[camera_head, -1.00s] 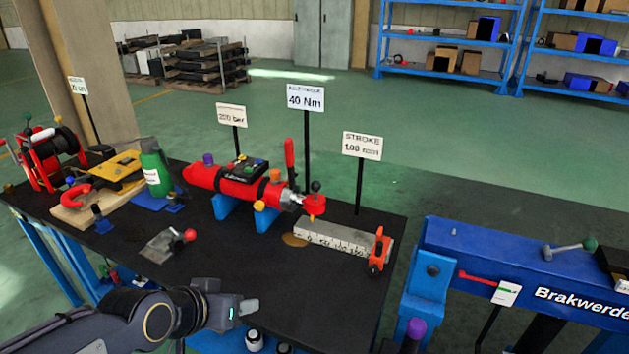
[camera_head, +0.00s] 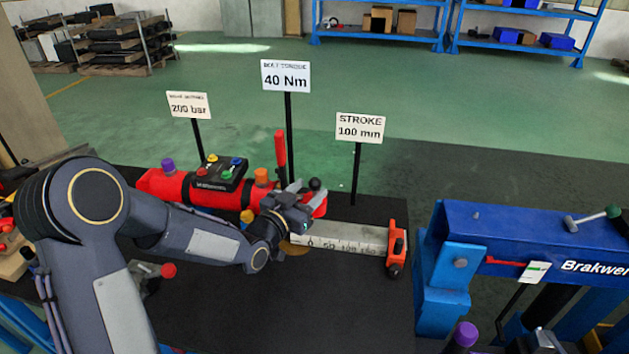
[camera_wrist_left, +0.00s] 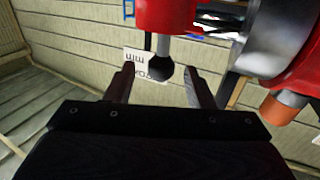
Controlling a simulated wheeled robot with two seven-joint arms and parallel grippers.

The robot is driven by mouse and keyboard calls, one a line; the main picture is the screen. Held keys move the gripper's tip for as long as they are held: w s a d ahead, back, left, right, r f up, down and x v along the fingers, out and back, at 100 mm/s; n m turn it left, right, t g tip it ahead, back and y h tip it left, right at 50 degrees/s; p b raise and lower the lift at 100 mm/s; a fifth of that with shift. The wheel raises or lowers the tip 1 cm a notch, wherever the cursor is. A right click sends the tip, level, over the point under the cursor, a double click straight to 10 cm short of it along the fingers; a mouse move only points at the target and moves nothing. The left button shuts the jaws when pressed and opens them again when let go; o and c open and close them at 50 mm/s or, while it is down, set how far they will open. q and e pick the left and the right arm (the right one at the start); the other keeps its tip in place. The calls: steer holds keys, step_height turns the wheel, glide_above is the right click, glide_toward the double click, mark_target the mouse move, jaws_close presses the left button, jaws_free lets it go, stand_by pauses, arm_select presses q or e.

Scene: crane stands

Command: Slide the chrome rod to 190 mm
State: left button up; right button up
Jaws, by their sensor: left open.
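The red cylinder (camera_head: 155,186) lies on the black bench, with a red rod-end block (camera_head: 319,208) at its right end. A black ball knob (camera_head: 315,184) tops this block. In the left wrist view the scene appears upside down, with the knob (camera_wrist_left: 160,68) below the red block (camera_wrist_left: 168,15). A shiny metal part (camera_wrist_left: 262,40) beside it may be the chrome rod or its collar; the rod is mostly hidden in the head view. My left gripper (camera_head: 308,189) is open at the knob, its fingers on either side (camera_wrist_left: 160,76), without visible contact.
A light ruler (camera_head: 345,237) marked 0, 50, 100, 150 runs rightward to an orange-red stop (camera_head: 396,240). Signs stand behind: STROKE 100 mm (camera_head: 360,127), 40 Nm (camera_head: 286,75), 200 bar (camera_head: 189,105). A blue beam (camera_head: 500,235) stands right.

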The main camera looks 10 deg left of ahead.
mark_target(312, 189)
arm_select(q)
steer(key=shift+p+x, duration=0.3)
steer(key=shift+x, duration=1.5)
steer(key=shift+f, duration=0.1)
jaws_close()
